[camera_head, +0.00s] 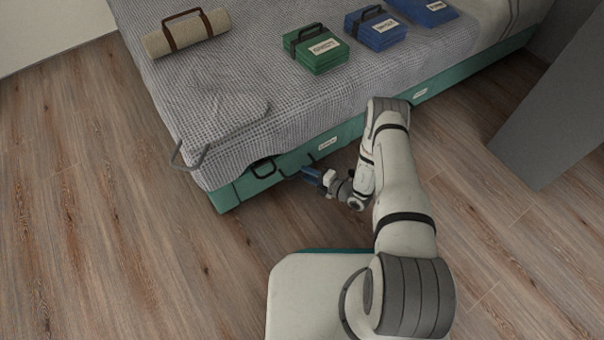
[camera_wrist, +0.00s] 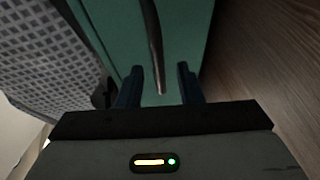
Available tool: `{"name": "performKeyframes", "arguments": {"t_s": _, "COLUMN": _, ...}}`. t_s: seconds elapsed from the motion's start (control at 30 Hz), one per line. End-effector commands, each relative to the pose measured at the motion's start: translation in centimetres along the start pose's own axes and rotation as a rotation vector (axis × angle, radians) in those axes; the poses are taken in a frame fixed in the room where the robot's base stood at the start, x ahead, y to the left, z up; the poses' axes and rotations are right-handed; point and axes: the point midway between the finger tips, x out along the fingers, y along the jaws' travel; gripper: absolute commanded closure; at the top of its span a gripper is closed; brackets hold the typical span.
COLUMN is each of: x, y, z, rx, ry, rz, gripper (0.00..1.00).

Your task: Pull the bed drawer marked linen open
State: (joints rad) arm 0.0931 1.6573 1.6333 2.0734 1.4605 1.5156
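The bed's teal base (camera_head: 235,192) has drawer fronts along its near side. The nearer drawer front (camera_head: 347,131) carries a white label (camera_head: 327,143), too small to read. A dark bar handle (camera_head: 290,172) shows left of that label, close to my gripper (camera_head: 310,175). In the wrist view, my gripper (camera_wrist: 160,88) has its two dark blue fingers apart. A dark bar handle (camera_wrist: 154,45) runs between them in front of the teal front (camera_wrist: 120,30), with a visible gap on both sides. I cannot tell which label reads linen.
A second white label (camera_head: 420,92) is farther right along the base. On the bed (camera_head: 230,95) lie a rolled beige bundle (camera_head: 187,31), a green case (camera_head: 316,50) and blue cases (camera_head: 376,28). A grey panel (camera_head: 545,120) stands at right. The wooden floor (camera_head: 110,200) at left is clear.

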Motion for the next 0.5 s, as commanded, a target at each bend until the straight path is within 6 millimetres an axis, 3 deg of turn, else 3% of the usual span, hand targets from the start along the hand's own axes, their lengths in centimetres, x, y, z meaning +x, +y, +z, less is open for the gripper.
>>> {"name": "performKeyframes", "arguments": {"t_s": 0.2, "x": 2.6, "y": -0.1, "z": 0.0, "rx": -0.002, "ry": 0.001, "rz": 0.0, "gripper": 0.67}}
{"name": "performKeyframes", "arguments": {"t_s": 0.5, "x": 3.0, "y": 0.0, "z": 0.0, "rx": -0.001, "ry": 0.0, "rz": 0.0, "gripper": 0.67}}
